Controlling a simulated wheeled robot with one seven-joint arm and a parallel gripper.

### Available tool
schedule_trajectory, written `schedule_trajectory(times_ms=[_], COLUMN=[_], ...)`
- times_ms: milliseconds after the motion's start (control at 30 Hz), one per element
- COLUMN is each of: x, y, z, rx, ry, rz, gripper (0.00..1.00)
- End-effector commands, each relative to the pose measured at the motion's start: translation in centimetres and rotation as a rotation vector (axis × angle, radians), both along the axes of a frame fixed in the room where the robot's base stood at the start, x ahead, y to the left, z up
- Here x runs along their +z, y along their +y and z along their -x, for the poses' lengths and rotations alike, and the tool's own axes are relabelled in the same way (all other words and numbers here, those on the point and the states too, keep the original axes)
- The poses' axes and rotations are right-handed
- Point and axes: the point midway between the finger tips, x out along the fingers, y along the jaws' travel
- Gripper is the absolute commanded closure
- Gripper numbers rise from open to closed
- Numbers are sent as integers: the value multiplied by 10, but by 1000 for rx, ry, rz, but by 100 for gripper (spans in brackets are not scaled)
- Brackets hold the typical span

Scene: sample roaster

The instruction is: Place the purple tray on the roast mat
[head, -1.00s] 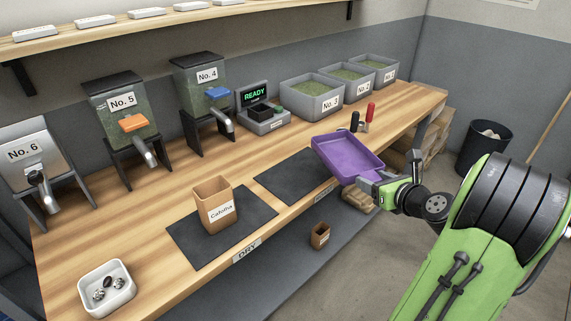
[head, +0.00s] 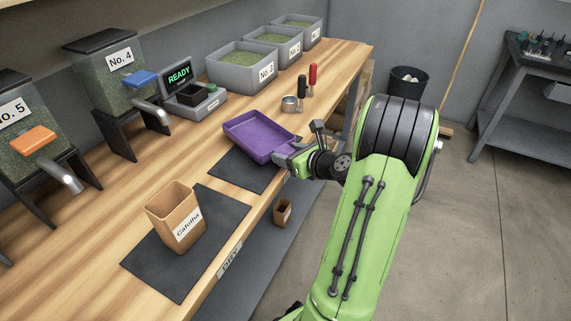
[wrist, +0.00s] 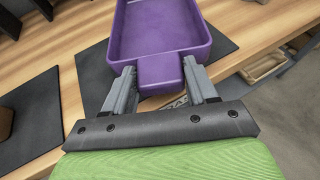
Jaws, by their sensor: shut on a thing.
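The purple tray (head: 258,137) is empty and roughly level, over the far part of a dark mat (head: 238,172) on the bench. I cannot tell whether it touches the mat. My gripper (head: 285,158) is shut on the tray's near tab, which shows between the two fingers (wrist: 157,76) in the wrist view. The tray (wrist: 160,25) also hides part of the mat (wrist: 97,72) there. No readable label shows which mat is the roast mat; the nearer mat (head: 150,265) is by the "DRY" label.
A brown "Calotha" box (head: 174,218) stands on the nearer mat. A metal cup (head: 290,103) and black- and red-handled tools stand beyond the tray. The "READY" machine (head: 196,105) and grey bins (head: 240,70) line the back. Bare bench lies left of the tray.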

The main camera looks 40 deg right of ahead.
Motion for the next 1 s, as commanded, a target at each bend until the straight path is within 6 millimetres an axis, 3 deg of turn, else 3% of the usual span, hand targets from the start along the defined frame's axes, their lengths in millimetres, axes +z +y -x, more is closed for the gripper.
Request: schedule_trajectory(times_ms=[33, 67, 367, 400, 567, 867, 1000], x=[-16, -19, -19, -19, -19, -14, -5], y=[0, 0, 0, 0, 0, 0, 0], z=[0, 0, 0, 0, 0, 1, 25], rx=[-2, -2, -1, -1, -1, -2, -8], ry=[0, 0, 0, 0, 0, 0, 2], rz=[-4, -2, 0, -1, 0, 1, -3], gripper=[79, 79, 79, 40, 17, 17, 17])
